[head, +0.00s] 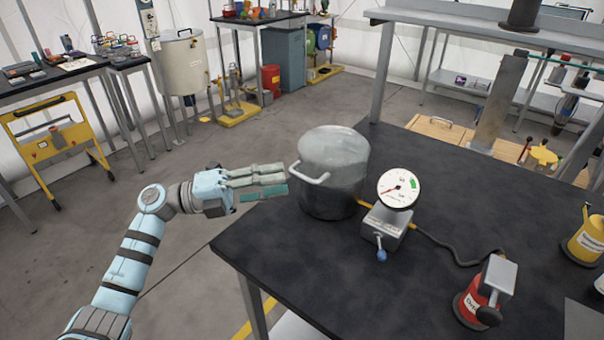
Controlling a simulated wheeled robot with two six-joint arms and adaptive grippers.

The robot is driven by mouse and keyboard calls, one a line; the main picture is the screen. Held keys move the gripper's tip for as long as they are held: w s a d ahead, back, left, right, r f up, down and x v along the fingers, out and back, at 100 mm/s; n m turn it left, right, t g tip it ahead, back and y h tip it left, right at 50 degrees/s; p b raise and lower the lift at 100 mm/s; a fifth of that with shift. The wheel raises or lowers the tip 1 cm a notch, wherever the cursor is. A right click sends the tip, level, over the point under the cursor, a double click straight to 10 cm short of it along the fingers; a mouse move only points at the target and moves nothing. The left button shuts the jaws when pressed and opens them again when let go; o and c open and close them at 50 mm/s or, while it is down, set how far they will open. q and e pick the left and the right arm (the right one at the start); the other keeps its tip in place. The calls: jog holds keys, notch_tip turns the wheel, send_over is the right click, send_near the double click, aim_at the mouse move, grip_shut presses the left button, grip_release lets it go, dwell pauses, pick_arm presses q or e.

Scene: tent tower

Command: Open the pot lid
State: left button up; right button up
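A grey metal pot (335,180) stands upright at the left edge of the dark table. Its pale, flat lid (332,143) is on top, and a light curved handle (311,174) shows on the side facing my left arm. My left gripper (287,180) is just left of the pot, with its fingers pointing right at about handle height. It appears apart from the handle and holds nothing that I can see. The finger spacing is unclear from this angle. My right gripper is out of view.
A pressure gauge (399,188) on a grey block with a blue-tipped lever (381,254) stands close right of the pot. A hose runs to a red canister (474,304). A yellow can (587,238) is at the right edge. The front middle of the dark table (330,280) is clear.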

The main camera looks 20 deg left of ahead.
aim_at(303, 175)
pick_arm(q)
jog(key=x, duration=0.5)
jog(key=shift+w+d+f, duration=0.1)
jog(key=shift+w+d, duration=0.05)
jog(key=shift+w, duration=0.25)
jog(key=shift+d, duration=0.3)
grip_shut()
